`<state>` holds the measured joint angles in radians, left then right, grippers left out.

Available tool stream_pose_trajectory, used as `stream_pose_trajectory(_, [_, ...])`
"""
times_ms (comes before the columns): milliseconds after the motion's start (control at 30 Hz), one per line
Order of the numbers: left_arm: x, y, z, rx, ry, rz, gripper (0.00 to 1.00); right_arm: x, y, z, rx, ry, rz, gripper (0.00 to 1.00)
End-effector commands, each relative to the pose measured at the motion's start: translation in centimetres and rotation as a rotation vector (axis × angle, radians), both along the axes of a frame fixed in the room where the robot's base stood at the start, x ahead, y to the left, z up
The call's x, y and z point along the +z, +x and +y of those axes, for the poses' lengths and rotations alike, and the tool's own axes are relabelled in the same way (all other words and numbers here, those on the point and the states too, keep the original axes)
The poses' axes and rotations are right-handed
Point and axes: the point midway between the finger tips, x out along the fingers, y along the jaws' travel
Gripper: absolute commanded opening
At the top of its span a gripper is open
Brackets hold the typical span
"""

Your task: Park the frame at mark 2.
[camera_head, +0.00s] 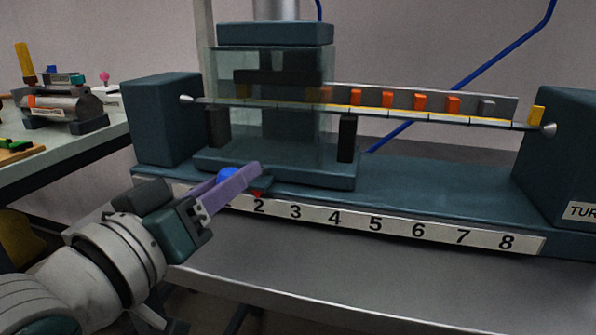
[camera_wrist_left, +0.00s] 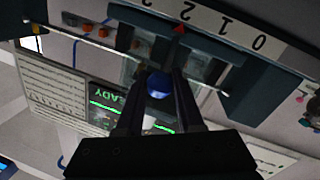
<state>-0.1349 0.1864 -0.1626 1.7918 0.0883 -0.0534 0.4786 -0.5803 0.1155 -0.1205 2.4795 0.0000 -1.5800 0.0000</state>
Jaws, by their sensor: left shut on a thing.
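The frame (camera_head: 275,176) is a dark teal carriage with clear panels, standing at the left part of the rail bed. Its blue knob (camera_head: 229,176) sits at the front and also shows in the left wrist view (camera_wrist_left: 159,86). My left gripper (camera_head: 246,177) has its purple fingers around this knob and is shut on it. A small red pointer (camera_head: 258,194) on the frame's front edge is at about mark 2 (camera_head: 259,206); the fingers partly cover the lower marks. The red pointer also shows in the left wrist view (camera_wrist_left: 180,28). My right gripper is out of view.
The white number strip (camera_head: 390,229) runs right to 8. The bed (camera_head: 430,193) right of the frame is clear up to the right end block (camera_head: 560,150). A row of orange pieces (camera_head: 419,101) sits on the rail behind. A side table (camera_head: 70,148) holds tools at left.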

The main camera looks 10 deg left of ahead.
Motion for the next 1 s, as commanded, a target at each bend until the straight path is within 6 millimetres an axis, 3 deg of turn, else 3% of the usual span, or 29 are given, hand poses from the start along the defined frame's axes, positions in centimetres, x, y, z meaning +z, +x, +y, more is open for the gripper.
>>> stream_pose_trajectory(100, [-0.1,0.1,0.4,0.008,0.002,0.002,0.0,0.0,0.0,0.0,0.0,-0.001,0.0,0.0])
stream_pose_trajectory(133, [-0.1,0.1,0.4,0.008,0.002,0.002,0.39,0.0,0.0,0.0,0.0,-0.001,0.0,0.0])
stream_pose_trajectory(367, [-0.1,0.0,0.2,0.006,0.001,0.002,0.65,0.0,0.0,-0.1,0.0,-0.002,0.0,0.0])
stream_pose_trajectory(700, [-0.1,-0.5,0.2,0.003,0.001,0.002,0.66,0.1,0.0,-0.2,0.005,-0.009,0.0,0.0])
stream_pose_trajectory(1000, [-0.1,-5.5,1.2,0.004,0.003,0.006,0.66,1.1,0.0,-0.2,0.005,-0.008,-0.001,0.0])
